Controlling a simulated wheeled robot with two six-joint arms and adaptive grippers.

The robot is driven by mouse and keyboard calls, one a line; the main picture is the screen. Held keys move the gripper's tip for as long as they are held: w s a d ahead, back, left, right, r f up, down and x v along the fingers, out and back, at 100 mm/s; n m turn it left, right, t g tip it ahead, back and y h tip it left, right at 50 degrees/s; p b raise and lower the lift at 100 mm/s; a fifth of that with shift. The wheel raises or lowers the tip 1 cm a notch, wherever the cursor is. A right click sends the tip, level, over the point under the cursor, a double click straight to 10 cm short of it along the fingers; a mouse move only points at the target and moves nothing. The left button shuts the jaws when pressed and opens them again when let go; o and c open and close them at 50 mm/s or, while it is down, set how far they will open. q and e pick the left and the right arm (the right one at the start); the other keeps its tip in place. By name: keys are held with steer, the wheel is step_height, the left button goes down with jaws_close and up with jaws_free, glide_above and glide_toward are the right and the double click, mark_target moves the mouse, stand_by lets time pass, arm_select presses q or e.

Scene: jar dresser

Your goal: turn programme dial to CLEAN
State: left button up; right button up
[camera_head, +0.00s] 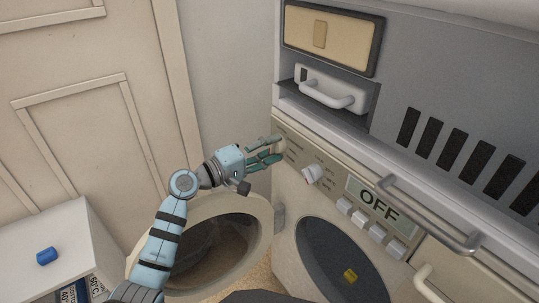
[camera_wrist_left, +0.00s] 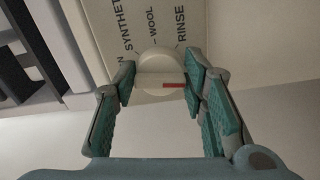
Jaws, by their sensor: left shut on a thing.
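The washing machine's control panel (camera_head: 330,182) carries a cream round dial (camera_wrist_left: 158,62) with a raised grip bar and a red mark. In the left wrist view the labels SYNTHET…, WOOL and RINSE stand around this dial, and the red mark points to the right. CLEAN cannot be read in either view. My left gripper (camera_head: 275,152) is shut on this dial, with its teal fingers (camera_wrist_left: 160,92) on either side of the grip bar. A display (camera_head: 376,201) reads OFF. My right gripper is not in view.
A second white knob (camera_head: 311,173) and several push buttons (camera_head: 361,219) sit to the right on the panel. The round door (camera_head: 205,243) stands open below my left arm. A handle bar (camera_head: 430,215) sticks out at the right. A blue cap (camera_head: 46,256) lies on a white cabinet.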

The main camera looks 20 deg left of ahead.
arm_select(q)
steer(key=m+b, duration=0.1)
steer(key=m, duration=0.1)
steer(key=m+b, duration=0.1)
steer(key=m, duration=0.1)
steer(key=m+b, duration=0.1)
steer(key=shift+f+m+b, duration=0.25)
steer(key=shift+m+b, duration=0.05)
steer(key=shift+m, duration=0.1)
steer(key=shift+r+m+b, duration=0.1)
steer(key=shift+m+b, duration=0.25)
steer(key=shift+m, duration=0.45)
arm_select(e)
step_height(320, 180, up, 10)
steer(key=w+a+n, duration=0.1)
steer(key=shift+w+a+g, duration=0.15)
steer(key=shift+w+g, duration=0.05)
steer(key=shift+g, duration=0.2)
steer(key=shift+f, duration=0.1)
arm_select(q)
steer(key=o, duration=1.2)
steer(key=shift+a, duration=0.1)
steer(key=shift+c, duration=0.2)
steer(key=shift+s+a, duration=0.2)
steer(key=v, duration=1.1)
steer(key=shift+s, duration=0.2)
steer(key=shift+a, duration=0.1)
